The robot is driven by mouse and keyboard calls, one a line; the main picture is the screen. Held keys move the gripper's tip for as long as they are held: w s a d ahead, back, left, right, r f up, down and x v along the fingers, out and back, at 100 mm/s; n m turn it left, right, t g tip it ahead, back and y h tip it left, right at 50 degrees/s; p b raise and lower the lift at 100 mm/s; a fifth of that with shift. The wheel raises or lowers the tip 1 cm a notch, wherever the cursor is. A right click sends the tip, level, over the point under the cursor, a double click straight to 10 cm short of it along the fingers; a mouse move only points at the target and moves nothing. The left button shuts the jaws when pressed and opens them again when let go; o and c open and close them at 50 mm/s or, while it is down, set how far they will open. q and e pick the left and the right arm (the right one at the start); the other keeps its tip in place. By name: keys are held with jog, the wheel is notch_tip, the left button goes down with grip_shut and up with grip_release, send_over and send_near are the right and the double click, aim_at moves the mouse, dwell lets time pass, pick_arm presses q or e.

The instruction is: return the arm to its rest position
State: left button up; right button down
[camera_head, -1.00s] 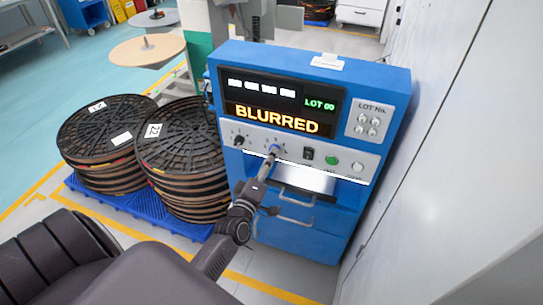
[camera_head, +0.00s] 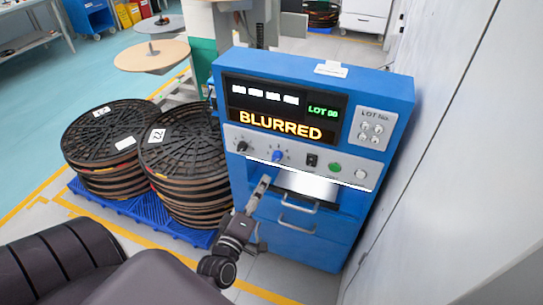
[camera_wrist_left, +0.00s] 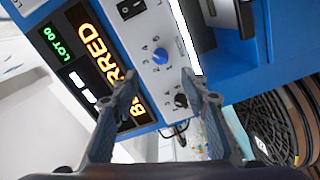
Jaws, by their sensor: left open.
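My left gripper (camera_head: 262,186) is in front of the blue machine (camera_head: 390,95), just below its knob row, and holds nothing. In the left wrist view my left gripper (camera_wrist_left: 158,80) has its two fingers spread, with the blue knob (camera_wrist_left: 160,56) showing between and beyond them. In the head view the blue knob (camera_head: 277,156) is clear of the fingers, and a black knob (camera_head: 242,146) is to its left. The display (camera_head: 285,107) reads "BLURRED" and "LOT 00". My right gripper is in neither view.
Stacks of black reels (camera_head: 105,135) stand on a blue pallet (camera_head: 88,190) left of the machine. Drawer handles (camera_head: 297,222) stick out below the panel. A pale wall (camera_head: 460,150) closes off the right side. Round tables (camera_head: 150,55) stand behind.

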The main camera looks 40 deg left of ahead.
pick_arm(q)
jog(key=s+d+f+m+g+h, duration=0.2)
jog(key=s+d+f+m+g, duration=0.15)
jog(key=f, duration=0.75)
jog(key=s+d+f+m+g+h, duration=0.1)
jog(key=s+d+f+m+g, duration=0.3)
jog(key=f, duration=0.7)
jog(key=s+d+f+m+g+h, duration=0.1)
jog(key=s+d+f+m+h, duration=0.15)
jog(key=s+f, duration=0.6)
jog(key=s+f+m+g, duration=0.4)
jog(key=s+f, duration=0.5)
jog(key=s, duration=0.3)
jog(key=s+d+f+m+g+y, duration=0.1)
jog(key=s+f+m+g, duration=0.3)
jog(key=s+f, duration=0.4)
jog(key=s+m, duration=0.1)
jog(key=s, duration=0.3)
jog(key=shift+s+f, duration=0.25)
jog(key=shift+f, duration=0.15)
jog(key=shift+d, duration=0.1)
